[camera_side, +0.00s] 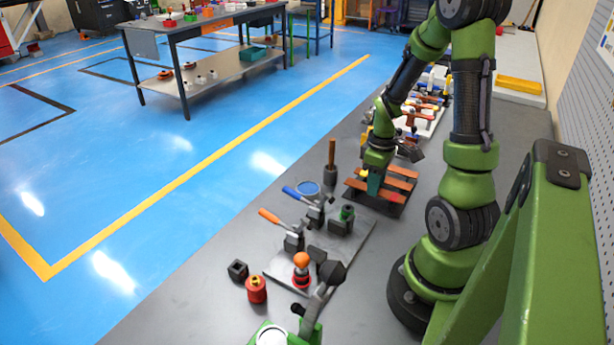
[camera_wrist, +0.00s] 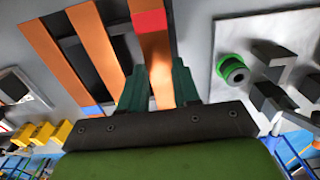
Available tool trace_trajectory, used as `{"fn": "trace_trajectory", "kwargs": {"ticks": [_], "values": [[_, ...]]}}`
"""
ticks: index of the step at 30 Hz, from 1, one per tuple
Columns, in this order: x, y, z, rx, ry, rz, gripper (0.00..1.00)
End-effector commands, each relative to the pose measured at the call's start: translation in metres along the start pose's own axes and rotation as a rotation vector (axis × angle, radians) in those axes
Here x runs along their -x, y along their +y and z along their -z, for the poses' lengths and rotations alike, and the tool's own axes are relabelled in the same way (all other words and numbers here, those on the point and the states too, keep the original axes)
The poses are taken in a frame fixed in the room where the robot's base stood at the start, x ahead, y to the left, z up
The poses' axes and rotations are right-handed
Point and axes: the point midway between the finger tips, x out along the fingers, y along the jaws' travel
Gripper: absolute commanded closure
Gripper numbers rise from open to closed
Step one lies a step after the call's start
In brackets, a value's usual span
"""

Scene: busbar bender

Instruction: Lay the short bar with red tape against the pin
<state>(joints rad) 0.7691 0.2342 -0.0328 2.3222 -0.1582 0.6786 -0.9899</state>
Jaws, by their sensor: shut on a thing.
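The short bar with red tape (camera_side: 389,196) is copper-coloured and lies at the near side of a dark rack (camera_side: 398,211). Its red end also shows in the wrist view (camera_wrist: 149,20). My gripper (camera_side: 374,185) is shut on this bar, with the green fingers (camera_wrist: 158,88) on both sides of it. The bar appears still at the rack; I cannot tell if it is lifted. A grey plate (camera_side: 345,255) carries dark blocks, one with a green round piece (camera_side: 347,212), also in the wrist view (camera_wrist: 232,68). I cannot tell which part is the pin.
Other copper bars (camera_wrist: 92,40) lie beside the held one, one with blue tape (camera_wrist: 93,110). A wooden-handled tool (camera_side: 332,155) and toggle levers with blue (camera_side: 293,193) and orange (camera_side: 270,215) handles stand up nearby.

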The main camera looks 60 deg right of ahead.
Motion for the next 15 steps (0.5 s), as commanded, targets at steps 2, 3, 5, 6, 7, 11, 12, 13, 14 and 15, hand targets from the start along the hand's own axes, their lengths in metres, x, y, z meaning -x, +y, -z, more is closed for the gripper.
{"fn": "trace_trajectory", "kwargs": {"ticks": [2, 3, 5, 6, 7, 11, 12, 13, 14, 15], "values": [[-0.0026, -0.0002, -0.0002, -0.001, -0.001, 0.001, 1.0], [-0.003, -0.0003, -0.0002, -0.001, -0.001, 0.001, 0.66], [-0.0028, -0.0003, -0.0002, -0.001, -0.001, 0.001, 0.56], [-0.0027, -0.0003, -0.0002, -0.001, -0.001, 0.001, 0.5], [-0.0027, -0.0003, -0.0002, -0.001, -0.001, 0.001, 0.46], [-0.0026, -0.0003, -0.0002, -0.001, -0.001, 0.001, 0.43], [-0.0026, -0.0002, -0.0002, -0.001, -0.001, 0.001, 0.43], [-0.0026, -0.0002, -0.0002, -0.001, -0.001, 0.001, 0.43], [-0.0026, -0.0002, -0.0002, -0.001, -0.001, 0.001, 0.43], [-0.0023, -0.0002, -0.0001, -0.001, 0.0, 0.001, 0.43]]}}
